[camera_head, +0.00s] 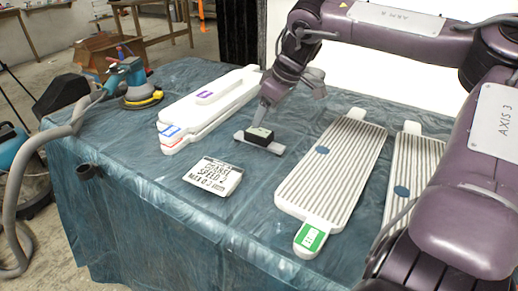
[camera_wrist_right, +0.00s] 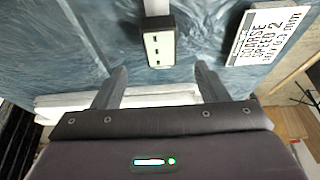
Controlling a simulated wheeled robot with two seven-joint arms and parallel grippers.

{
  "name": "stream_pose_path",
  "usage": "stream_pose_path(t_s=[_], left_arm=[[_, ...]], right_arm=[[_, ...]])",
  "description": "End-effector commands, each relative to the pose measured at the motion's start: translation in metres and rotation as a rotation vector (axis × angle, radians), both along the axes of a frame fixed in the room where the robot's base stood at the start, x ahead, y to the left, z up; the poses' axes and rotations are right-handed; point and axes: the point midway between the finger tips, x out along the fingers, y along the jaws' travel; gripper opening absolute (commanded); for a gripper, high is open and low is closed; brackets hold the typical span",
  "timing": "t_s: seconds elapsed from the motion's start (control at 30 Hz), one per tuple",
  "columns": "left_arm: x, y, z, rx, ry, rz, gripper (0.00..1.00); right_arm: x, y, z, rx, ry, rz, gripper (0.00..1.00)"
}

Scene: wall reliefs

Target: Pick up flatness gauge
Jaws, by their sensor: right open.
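The flatness gauge (camera_head: 261,136) appears to be the small black block with a pale top, set on a flat light-grey bar on the blue-covered table. In the right wrist view its pale face with dark marks (camera_wrist_right: 158,48) lies just beyond the fingertips, about midway between them. My right gripper (camera_head: 288,104) is close above the gauge, its fingers apart and nothing between them. The open fingers also show in the right wrist view (camera_wrist_right: 162,70). One finger overlaps the gauge in the head view, so I cannot tell whether they touch. My left gripper is not in view.
A lettered card (camera_head: 213,176) lies in front of the gauge. Stacked white panels (camera_head: 210,106) lie behind left, with a sander (camera_head: 138,84) and hose at the far left. Ribbed panels (camera_head: 333,170) (camera_head: 411,172) lie to the right. The front table cover is mostly clear.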

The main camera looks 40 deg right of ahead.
Motion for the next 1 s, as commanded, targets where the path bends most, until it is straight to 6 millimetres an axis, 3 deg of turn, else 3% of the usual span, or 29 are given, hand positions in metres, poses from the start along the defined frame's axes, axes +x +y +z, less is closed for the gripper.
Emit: stream_pose_path(t_s=[0.23, 0.53, 0.87, 1.0], left_arm=[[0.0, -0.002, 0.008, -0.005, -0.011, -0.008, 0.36], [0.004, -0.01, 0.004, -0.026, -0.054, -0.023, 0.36], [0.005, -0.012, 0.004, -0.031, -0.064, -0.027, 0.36], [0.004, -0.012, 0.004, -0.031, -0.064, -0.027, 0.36]], right_arm=[[0.008, 0.003, -0.026, 0.001, 0.004, 0.0, 0.67], [0.019, 0.007, -0.067, -0.001, 0.004, -0.001, 0.67], [0.023, 0.008, -0.073, 0.001, 0.0, 0.0, 0.67], [0.023, 0.008, -0.073, 0.001, 0.0, -0.001, 0.5]])
